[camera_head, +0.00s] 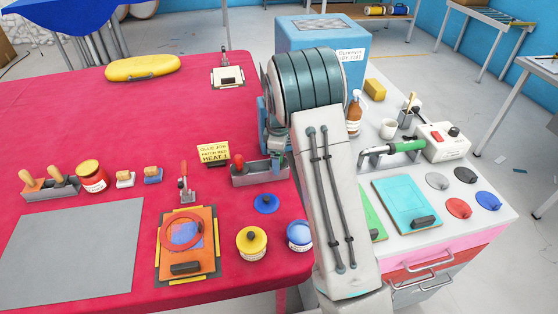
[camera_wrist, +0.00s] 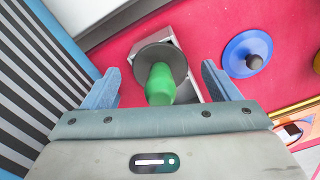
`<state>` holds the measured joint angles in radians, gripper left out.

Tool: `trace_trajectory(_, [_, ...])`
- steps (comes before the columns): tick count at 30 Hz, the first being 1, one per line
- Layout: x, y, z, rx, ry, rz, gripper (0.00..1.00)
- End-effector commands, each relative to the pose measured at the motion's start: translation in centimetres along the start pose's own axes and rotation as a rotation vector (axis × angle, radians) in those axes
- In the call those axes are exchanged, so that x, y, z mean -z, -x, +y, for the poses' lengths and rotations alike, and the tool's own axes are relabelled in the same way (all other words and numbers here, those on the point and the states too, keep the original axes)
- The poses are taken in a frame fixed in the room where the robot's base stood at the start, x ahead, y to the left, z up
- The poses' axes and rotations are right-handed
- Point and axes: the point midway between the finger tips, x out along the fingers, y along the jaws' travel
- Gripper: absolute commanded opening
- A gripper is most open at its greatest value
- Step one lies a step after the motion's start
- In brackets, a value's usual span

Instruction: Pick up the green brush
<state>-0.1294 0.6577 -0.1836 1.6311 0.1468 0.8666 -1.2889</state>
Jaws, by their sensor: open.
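The green brush (camera_wrist: 160,85) shows in the wrist view as a rounded green handle with a dark grey disc behind it. It stands in a grey tray (camera_wrist: 190,42) on the red-covered table. My gripper (camera_wrist: 160,69) is open, with one blue finger on each side of the green handle; I see no clear contact. In the head view my gripper (camera_head: 276,152) is over the grey tray (camera_head: 246,178), and the brush is hidden there by my gripper and arm.
A blue knobbed disc (camera_head: 266,203) and a yellow lidded pot (camera_head: 251,242) lie in front of the tray. A yellow sign (camera_head: 213,153) stands left of it. A blue box (camera_head: 345,45) rises behind. A white bench (camera_head: 450,215) with tools is on the right.

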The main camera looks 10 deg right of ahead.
Motion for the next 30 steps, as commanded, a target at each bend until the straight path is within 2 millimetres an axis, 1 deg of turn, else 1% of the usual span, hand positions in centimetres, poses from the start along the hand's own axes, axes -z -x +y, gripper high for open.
trace_trajectory(5, [0.0,0.0,0.0,0.0,0.0,0.0,0.82])
trace_trajectory(6, [0.0,0.0,0.0,0.0,0.0,0.0,0.71])
trace_trajectory(8, [0.0,0.0,0.0,0.0,0.0,0.0,0.54])
trace_trajectory(9, [0.0,0.0,0.0,0.0,0.0,0.0,0.43])
trace_trajectory(10, [0.0,0.0,0.0,0.0,0.0,0.0,0.35])
trace_trajectory(13, [0.0,0.0,0.0,-0.001,0.0,0.0,0.34])
trace_trajectory(14, [0.0,0.1,0.0,-0.001,0.0,0.0,0.3])
trace_trajectory(20, [0.0,0.2,0.0,-0.001,0.0,0.001,0.3])
trace_trajectory(23, [0.0,0.6,0.1,-0.002,-0.001,0.002,0.3])
trace_trajectory(26, [0.0,1.6,0.1,-0.003,0.0,0.002,0.3])
trace_trajectory(30, [0.1,3.9,0.1,-0.005,0.001,0.003,0.3])
